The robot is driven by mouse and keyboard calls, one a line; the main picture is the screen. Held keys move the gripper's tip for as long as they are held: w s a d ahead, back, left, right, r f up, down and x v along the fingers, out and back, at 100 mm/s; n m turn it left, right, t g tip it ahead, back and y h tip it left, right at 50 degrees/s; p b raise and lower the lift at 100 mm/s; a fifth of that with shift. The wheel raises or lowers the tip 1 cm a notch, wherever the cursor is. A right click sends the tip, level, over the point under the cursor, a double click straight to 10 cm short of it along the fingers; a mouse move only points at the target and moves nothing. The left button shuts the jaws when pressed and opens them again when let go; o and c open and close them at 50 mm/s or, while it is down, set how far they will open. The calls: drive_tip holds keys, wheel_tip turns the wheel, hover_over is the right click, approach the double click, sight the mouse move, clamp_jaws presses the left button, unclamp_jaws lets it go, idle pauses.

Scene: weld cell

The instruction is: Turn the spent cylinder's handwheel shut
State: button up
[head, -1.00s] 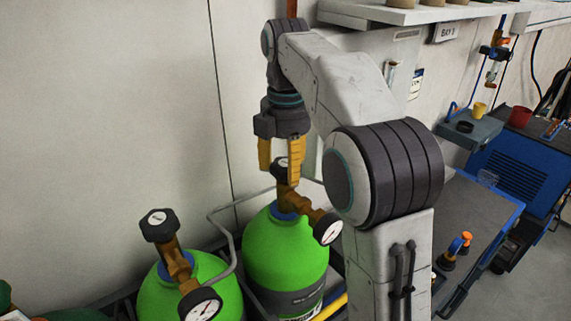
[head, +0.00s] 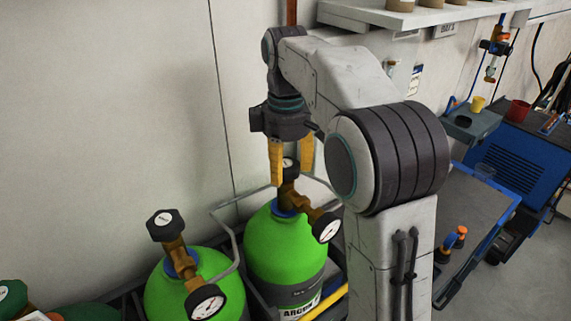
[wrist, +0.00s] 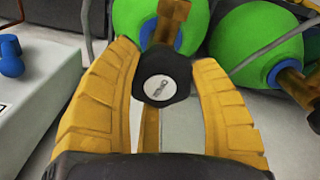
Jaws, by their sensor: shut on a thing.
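The gripped cylinder (head: 285,245) is bright green with a dark band and a label reading ARGON, upright in the rack. Its brass valve carries a black handwheel (head: 289,168) on top and a round gauge (head: 327,228) at the right. My gripper (head: 291,172) points down over it, with its yellow fingers on either side of the handwheel, shut on it. In the wrist view, the handwheel (wrist: 160,86) with its pale centre label sits between the two fingers (wrist: 166,82). No marking visible here tells whether this cylinder is the spent one.
A second green cylinder (head: 210,293), with its own black handwheel (head: 165,225) and gauge (head: 205,302), stands close at the left. A grey rack rail (head: 228,232) runs between them. The wall is close behind. A blue-edged cart (head: 470,220) stands at the right.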

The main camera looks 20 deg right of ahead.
sight(286, 164)
drive_tip(key=shift+f+m, duration=0.1)
drive_tip(key=shift+m, duration=0.4)
idle(0.3)
drive_tip(key=o, duration=1.2)
drive_tip(key=shift+r, duration=3.8)
